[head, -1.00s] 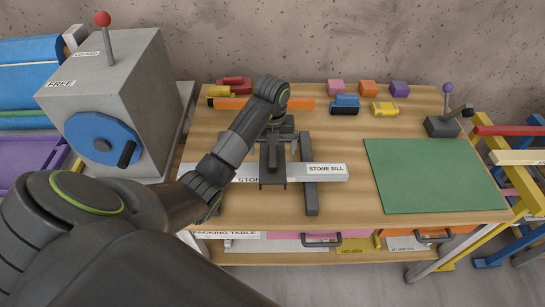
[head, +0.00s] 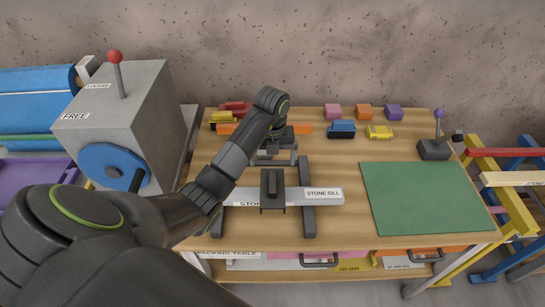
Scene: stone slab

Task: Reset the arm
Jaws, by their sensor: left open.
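My left arm comes in from the left, and its left gripper (head: 274,161) is open and empty over the wooden table. It is just beyond a dark clamp-like handle piece (head: 272,191) and appears apart from it. That piece sits on the pale slab labelled STONE SILL (head: 325,201). The slab lies across dark supports, one of them the right support (head: 307,222). My forearm hides part of the slab's left end. My right gripper is not in view.
A grey box with a red-knobbed lever and blue wheel (head: 112,165) stands at left. A green mat (head: 425,198) lies at right, with a purple-knobbed lever (head: 437,145) behind it. Small coloured blocks and clamps line the back. Coloured racks (head: 515,185) stand at far right.

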